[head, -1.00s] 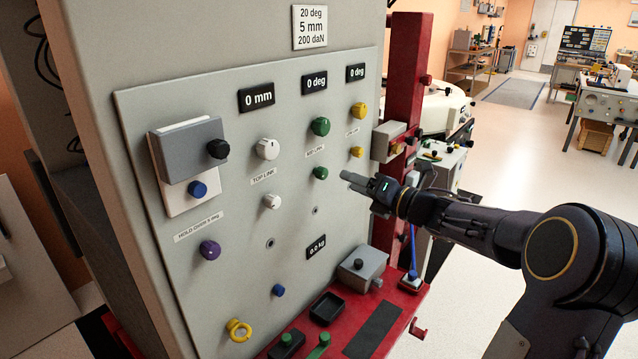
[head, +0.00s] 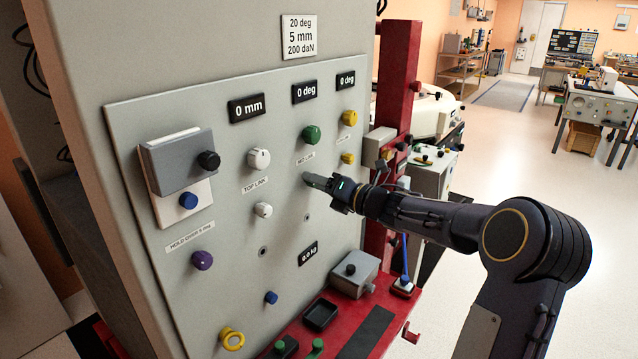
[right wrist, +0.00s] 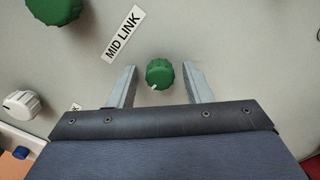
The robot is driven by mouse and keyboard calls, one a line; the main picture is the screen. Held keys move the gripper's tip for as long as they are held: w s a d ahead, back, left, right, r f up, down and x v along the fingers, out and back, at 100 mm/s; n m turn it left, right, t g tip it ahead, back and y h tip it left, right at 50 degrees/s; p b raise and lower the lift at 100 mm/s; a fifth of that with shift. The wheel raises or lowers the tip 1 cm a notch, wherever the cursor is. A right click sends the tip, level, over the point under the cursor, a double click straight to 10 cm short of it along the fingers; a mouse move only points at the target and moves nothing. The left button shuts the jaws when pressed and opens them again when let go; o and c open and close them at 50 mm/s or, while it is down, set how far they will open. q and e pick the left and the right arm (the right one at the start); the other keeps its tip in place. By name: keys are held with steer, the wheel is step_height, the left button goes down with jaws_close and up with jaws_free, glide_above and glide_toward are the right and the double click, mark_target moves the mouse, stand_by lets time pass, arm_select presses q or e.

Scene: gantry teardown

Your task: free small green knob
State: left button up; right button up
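The small green knob (right wrist: 159,74) shows in the right wrist view on the grey panel, just below the MID LINK label (right wrist: 124,35). My right gripper (right wrist: 160,84) is open, with one finger on each side of the knob and a gap on both sides. In the head view my right gripper (head: 308,180) is at the panel and hides the small knob. The larger green knob (head: 311,135) sits above it; part of it also shows in the right wrist view (right wrist: 55,8). My left gripper is not in view.
White knobs (head: 259,159) are left of the gripper, and yellow knobs (head: 348,118) are to its upper right. A red post (head: 396,90) stands right of the panel. A red shelf (head: 345,318) below carries a black tray (head: 320,314) and a grey box (head: 355,272).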

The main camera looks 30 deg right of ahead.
steer(key=c, duration=0.8)
steer(key=shift+c, duration=0.2)
steer(key=shift+m, duration=0.4)
steer(key=m+p, duration=0.7)
steer(key=m, duration=1)
steer(key=shift+f+m+p, duration=0.1)
steer(key=shift+m+p, duration=0.2)
steer(key=shift+p, duration=0.05)
steer(key=o, duration=1)
